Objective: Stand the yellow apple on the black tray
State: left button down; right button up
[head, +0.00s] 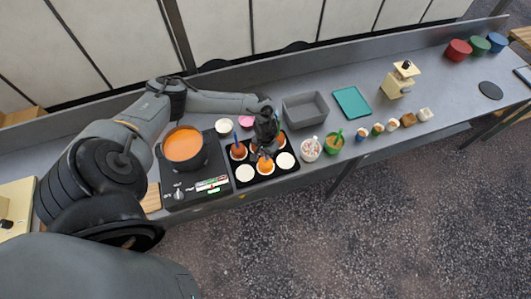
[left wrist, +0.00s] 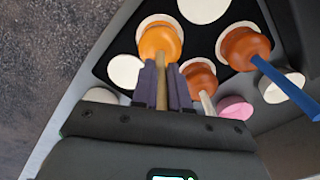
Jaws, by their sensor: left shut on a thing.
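The yellow apple (head: 265,164) is a glossy orange-yellow ball on a wooden stick. It also shows in the left wrist view (left wrist: 160,40). My left gripper (head: 266,148) is shut on its stick, with the fingers (left wrist: 162,88) on both sides of it. The apple is over a white disc in the front middle of the black tray (head: 256,182). I cannot tell whether its underside touches the disc. A brown apple with a blue stick (head: 238,151) and another brown apple (left wrist: 200,76) with a pale stick stand on the tray. My right gripper is not in view.
White discs (head: 245,174) on either side of the yellow apple are empty. A pot of orange liquid (head: 183,144) stands on a black hob to the left. A sprinkle bowl (head: 310,149), a green cup (head: 334,142) and a grey bin (head: 305,109) are to the right.

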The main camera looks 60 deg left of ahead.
pick_arm(q)
jog(key=shift+f, duration=0.2)
jog(key=c, duration=1.1)
grip_release()
jog(key=shift+r, duration=0.15)
